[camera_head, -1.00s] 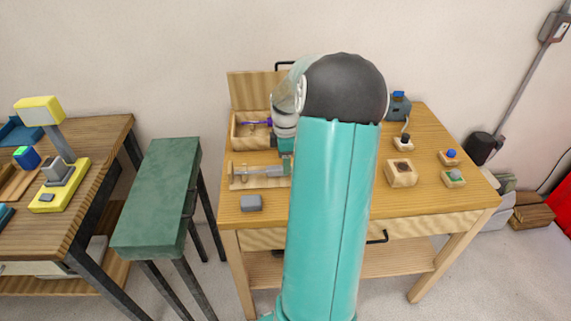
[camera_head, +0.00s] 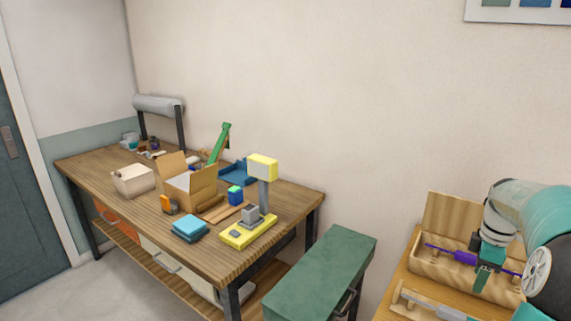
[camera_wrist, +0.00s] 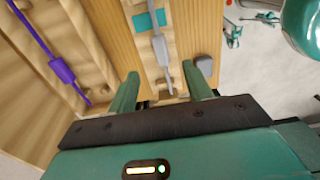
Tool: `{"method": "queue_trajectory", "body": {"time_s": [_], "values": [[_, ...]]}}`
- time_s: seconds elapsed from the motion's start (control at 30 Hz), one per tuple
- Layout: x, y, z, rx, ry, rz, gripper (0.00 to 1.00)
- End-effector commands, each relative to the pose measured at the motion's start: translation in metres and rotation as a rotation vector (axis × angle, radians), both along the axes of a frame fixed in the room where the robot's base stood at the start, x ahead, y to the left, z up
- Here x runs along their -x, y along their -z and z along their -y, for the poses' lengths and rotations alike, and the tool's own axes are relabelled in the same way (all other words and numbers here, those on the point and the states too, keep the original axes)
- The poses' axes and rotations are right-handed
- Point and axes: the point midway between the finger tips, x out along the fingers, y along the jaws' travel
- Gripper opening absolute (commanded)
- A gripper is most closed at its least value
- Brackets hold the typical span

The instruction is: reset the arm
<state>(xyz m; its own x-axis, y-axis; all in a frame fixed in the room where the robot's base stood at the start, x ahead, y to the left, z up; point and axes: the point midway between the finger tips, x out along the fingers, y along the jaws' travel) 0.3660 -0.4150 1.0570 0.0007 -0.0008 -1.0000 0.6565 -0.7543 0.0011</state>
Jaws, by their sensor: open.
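My gripper (camera_head: 485,276) is at the right of the head view, over the wooden workbench beside the open wooden box (camera_head: 449,273). A rod with a grey middle (camera_wrist: 159,50) lies in a wooden holder (camera_head: 409,298), ahead of the fingers. My teal arm hides part of the workbench.
A green-topped stand (camera_head: 322,270) is left of the workbench. Farther left, a brown table (camera_head: 110,166) holds a yellow device (camera_head: 250,230), a cardboard box (camera_head: 192,195) and blue cloths (camera_head: 190,229). A grey block (camera_wrist: 204,63) sits beside the rod holder.

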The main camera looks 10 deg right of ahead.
Motion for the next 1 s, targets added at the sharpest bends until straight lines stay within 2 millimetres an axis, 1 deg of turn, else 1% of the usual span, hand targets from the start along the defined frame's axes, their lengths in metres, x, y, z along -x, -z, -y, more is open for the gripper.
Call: {"method": "queue_trajectory", "body": {"time_s": [0.07,0.17,0.2,0.27,0.3,0.37,0.4,0.47,0.5,0.57,0.6,0.67,0.7,0.8,0.9,1.0], "values": [[-0.007,-0.006,-0.014,0.014,0.006,0.003,0.5],[-0.019,-0.019,-0.049,0.047,0.039,0.013,0.5],[-0.024,-0.026,-0.068,0.064,0.06,0.021,0.5],[-0.031,-0.036,-0.099,0.09,0.098,0.041,0.5],[-0.033,-0.043,-0.121,0.105,0.127,0.057,0.5],[-0.034,-0.051,-0.153,0.123,0.17,0.087,0.5],[-0.033,-0.056,-0.173,0.131,0.201,0.108,0.5],[-0.03,-0.062,-0.202,0.14,0.244,0.144,0.5],[-0.027,-0.066,-0.222,0.142,0.274,0.169,0.5],[-0.02,-0.07,-0.249,0.138,0.32,0.208,0.5],[-0.014,-0.072,-0.267,0.131,0.35,0.235,0.5],[-0.005,-0.073,-0.292,0.115,0.396,0.277,0.5],[0.003,-0.074,-0.307,0.099,0.426,0.303,0.5],[0.023,-0.072,-0.343,0.047,0.501,0.366,0.5],[0.044,-0.067,-0.374,-0.025,0.573,0.419,0.5],[0.062,-0.061,-0.397,-0.098,0.634,0.452,0.5]]}}
